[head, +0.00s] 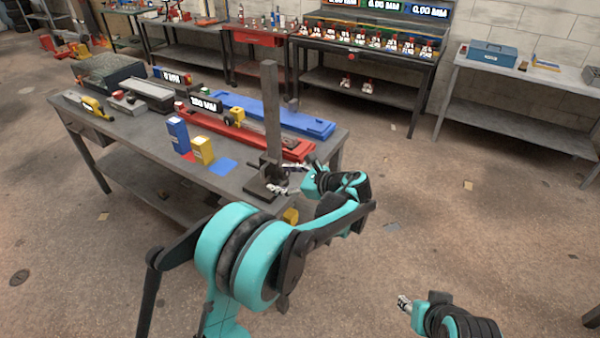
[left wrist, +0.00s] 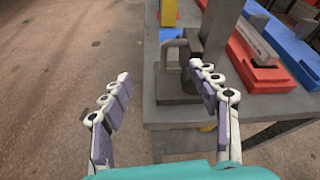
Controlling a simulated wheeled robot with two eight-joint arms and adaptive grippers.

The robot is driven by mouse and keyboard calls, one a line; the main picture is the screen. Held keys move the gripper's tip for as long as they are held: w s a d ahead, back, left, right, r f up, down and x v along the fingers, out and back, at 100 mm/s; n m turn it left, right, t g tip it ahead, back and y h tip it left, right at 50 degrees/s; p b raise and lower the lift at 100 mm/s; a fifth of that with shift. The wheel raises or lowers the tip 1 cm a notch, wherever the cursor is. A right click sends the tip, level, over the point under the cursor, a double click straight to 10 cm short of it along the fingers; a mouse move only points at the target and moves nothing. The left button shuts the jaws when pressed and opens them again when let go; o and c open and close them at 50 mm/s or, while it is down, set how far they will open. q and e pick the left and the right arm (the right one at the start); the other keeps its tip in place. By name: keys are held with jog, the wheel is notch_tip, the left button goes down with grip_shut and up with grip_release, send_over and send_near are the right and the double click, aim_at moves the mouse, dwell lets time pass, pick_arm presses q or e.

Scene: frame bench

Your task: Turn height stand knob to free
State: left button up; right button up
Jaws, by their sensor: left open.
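The height stand (head: 271,105) is a tall dark column on a flat base at the bench's near right corner. In the left wrist view its column (left wrist: 219,25) rises behind the right finger, and a dark bracket-like part (left wrist: 170,50) sits beside it, low above the base (left wrist: 168,92). I cannot clearly make out the knob or its setting. My left gripper (head: 284,183) is at the stand's lower part. In the left wrist view its fingers (left wrist: 160,73) are spread apart, empty between. My right gripper (head: 404,303) hangs away from the bench; its opening is unclear.
The bench (head: 130,134) also carries a red rail (head: 262,138), a blue rail (head: 275,116), blue (head: 178,135) and yellow (head: 203,150) boxes and a blue pad (head: 222,166). The floor right of the bench is mostly clear.

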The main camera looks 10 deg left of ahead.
aim_at(287, 173)
pick_arm(q)
jog(key=w+d+f+m+y, duration=0.4)
jog(key=d, duration=0.3)
jog(key=shift+t, duration=0.3)
jog(key=b+x, duration=0.1)
jog(key=x, duration=0.4)
jog(key=shift+a+r, duration=0.1)
jog(key=shift+a, duration=0.25)
jog(key=shift+b+x, duration=0.3)
jog(key=shift+x, duration=0.5)
pick_arm(e)
jog(key=shift+w+d+f, duration=0.15)
jog(key=shift+d+f, duration=0.2)
jog(key=shift+f, duration=0.35)
pick_arm(q)
jog(key=shift+r, duration=0.15)
jog(key=c, duration=1.2)
